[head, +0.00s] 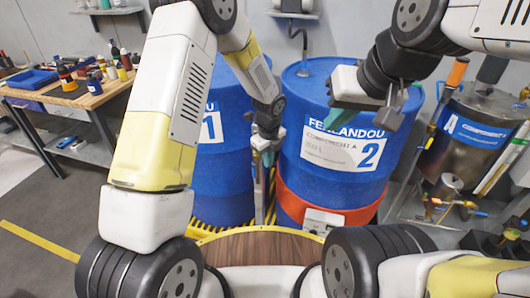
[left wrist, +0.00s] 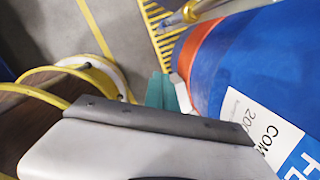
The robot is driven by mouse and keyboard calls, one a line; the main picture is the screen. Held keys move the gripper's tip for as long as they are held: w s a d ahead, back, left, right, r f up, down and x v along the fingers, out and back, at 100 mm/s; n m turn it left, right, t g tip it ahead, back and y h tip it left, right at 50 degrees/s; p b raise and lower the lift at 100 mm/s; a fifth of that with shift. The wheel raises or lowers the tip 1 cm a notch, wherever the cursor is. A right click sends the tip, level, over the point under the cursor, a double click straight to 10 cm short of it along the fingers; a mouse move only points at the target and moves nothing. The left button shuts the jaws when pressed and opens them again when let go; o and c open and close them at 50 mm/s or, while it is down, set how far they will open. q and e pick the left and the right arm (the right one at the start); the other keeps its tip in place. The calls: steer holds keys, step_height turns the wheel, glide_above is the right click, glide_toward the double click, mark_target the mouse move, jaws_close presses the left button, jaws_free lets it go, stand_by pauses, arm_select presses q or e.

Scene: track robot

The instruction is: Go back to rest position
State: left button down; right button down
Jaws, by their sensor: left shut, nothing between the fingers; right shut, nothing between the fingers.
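My left gripper (head: 267,157) hangs between the two blue barrels, its greenish fingertips pointing down, shut and empty. In the left wrist view its fingertips (left wrist: 168,92) show close together beside the barrel with the orange band, with nothing between them. Whether they touch the barrel cannot be told. My right gripper (head: 352,103) is in front of the upper part of the barrel marked 2 (head: 335,175), shut and empty.
The barrel marked 1 (head: 222,185) stands left of barrel 2. A workbench (head: 75,98) with bottles and a blue tray is at the left. A metal tank (head: 468,135) with pipes and valves stands at the right. Floor at the left is clear, with a yellow line (head: 38,241).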

arm_select(q)
steer(key=s+a+r+n+t, duration=0.1)
steer(key=s+a+r+n, duration=0.2)
steer(key=r, duration=0.4)
steer(key=s+a+r+n, duration=0.1)
steer(key=a+r+n, duration=0.35)
steer(key=r, duration=0.25)
steer(key=s+a+r+n+t, duration=0.1)
steer(key=s+a+r+n, duration=0.2)
steer(key=r+n, duration=0.3)
steer(key=s+a+r+n+t+h, duration=0.1)
steer(key=s+a+r+n, duration=0.2)
steer(key=s+r+n, duration=0.3)
steer(key=s+a+r+n+t+h, duration=0.1)
steer(key=s+a+r+n, duration=0.2)
steer(key=s+r+n, duration=0.2)
steer(key=s+n, duration=0.3)
steer(key=s, duration=0.4)
steer(key=shift+a+r+t, duration=0.15)
steer(key=shift+r+t, duration=0.15)
steer(key=shift+r, duration=0.05)
steer(key=shift+s, duration=0.1)
